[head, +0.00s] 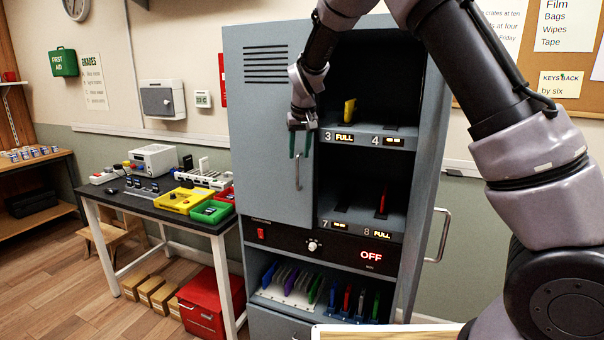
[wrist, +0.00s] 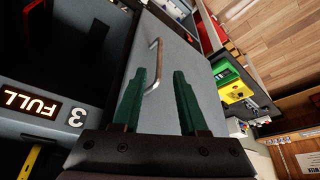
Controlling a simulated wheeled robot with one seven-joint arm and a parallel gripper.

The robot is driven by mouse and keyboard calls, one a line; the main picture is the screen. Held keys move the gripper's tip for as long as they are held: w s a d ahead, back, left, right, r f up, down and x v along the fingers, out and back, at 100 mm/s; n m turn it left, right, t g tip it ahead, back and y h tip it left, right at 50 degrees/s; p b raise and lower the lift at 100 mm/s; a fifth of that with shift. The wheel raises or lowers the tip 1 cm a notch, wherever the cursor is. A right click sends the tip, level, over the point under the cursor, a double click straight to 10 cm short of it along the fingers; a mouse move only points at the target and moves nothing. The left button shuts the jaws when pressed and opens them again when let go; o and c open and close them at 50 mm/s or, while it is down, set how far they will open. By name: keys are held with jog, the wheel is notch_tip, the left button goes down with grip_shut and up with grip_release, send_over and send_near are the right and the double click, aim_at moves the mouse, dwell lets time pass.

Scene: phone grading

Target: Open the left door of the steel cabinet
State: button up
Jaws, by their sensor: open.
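The grey steel cabinet (head: 265,235) stands in the middle of the head view. Its left door (head: 262,120) looks closed and has vents at the top. The door's vertical bar handle (head: 297,172) is near its right edge, and it also shows in the wrist view (wrist: 153,68). My gripper (head: 299,156) is open in front of the door by the handle's upper end. In the wrist view its two green fingers (wrist: 160,74) are apart, with the handle showing between them, close to the left finger. Whether they touch the handle I cannot tell.
A workbench (head: 128,200) with coloured trays stands left of the cabinet. A red bin (head: 205,305) sits below it.

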send_near(297, 187)
jog(key=w+f, duration=0.2)
jog(key=f, duration=0.1)
jog(key=w+f, duration=0.1)
jog(key=w, duration=0.1)
jog(key=shift+a+f, duration=0.35)
jog(key=shift+a, duration=0.05)
grip_shut()
dwell(1.1)
